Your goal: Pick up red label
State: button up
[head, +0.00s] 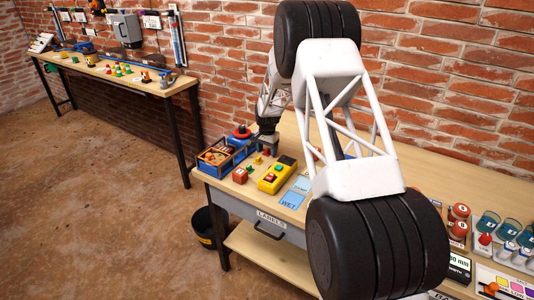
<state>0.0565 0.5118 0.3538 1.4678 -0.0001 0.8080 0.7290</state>
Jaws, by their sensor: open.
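My gripper (266,146) is small and dark in the head view, pointing down over the back left of the near workbench. It is open, just right of a blue tray (228,154) and behind a yellow box with buttons (277,174). A small red piece shows by its fingertips, too small to identify. I cannot pick out a red label with certainty. A red block (240,176) stands at the tray's front right. Part of the bench is hidden behind my arm.
The wooden workbench (262,203) has a drawer marked LABELS (270,219). Blue cards (292,199) lie right of the yellow box. Red rolls (458,212) and clear cups (488,221) stand at the right. A brick wall rises behind. A black bucket (206,240) stands on the floor.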

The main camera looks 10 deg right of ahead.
aim_at(267, 149)
jog(key=c, duration=1)
jog(key=shift+r, duration=0.15)
jog(key=shift+r, duration=4.9)
